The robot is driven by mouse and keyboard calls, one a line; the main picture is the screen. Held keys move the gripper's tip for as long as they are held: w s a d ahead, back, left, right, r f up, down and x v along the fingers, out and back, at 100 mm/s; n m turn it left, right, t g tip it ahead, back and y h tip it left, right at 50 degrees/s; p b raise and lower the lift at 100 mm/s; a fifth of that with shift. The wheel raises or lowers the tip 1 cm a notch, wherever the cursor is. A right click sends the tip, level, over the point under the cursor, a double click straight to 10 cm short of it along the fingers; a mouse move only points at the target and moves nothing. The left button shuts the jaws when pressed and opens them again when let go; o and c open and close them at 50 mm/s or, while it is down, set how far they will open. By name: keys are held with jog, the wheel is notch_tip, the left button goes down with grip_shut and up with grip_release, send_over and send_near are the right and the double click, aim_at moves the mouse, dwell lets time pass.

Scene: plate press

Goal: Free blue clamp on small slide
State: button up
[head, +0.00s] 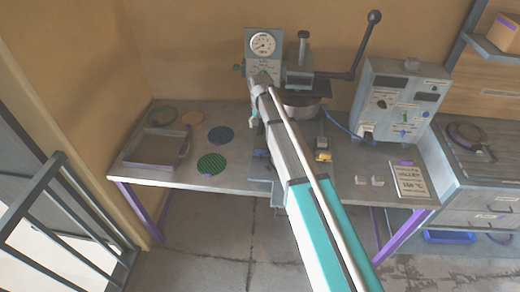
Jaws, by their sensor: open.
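The small slide appears to be the low grey fixture with a yellow part (323,155), right of my arm on the bench. A small dark blue part (261,153) shows at the left edge of my arm. I cannot tell whether it is the blue clamp, or whether that clamp is shut or free. My arm reaches up from the lower right across the middle of the bench towards the press (302,78). I cannot make out gripper fingers at its far end. My arm hides part of the bench and the front of the press.
A dial gauge (263,43) and a long lever (368,45) rise at the press. A control box (395,98) stands right of it, near a sign (411,180). A grey tray (155,147) and coloured discs (212,164) lie left. A railing (50,220) stands at lower left.

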aim_at(260, 149)
jog(key=shift+f, duration=0.1)
notch_tip(260, 149, down, 14)
jog(key=b, duration=1.3)
jog(key=shift+r+b, duration=0.25)
jog(key=shift+b, duration=0.1)
jog(key=c, duration=0.9)
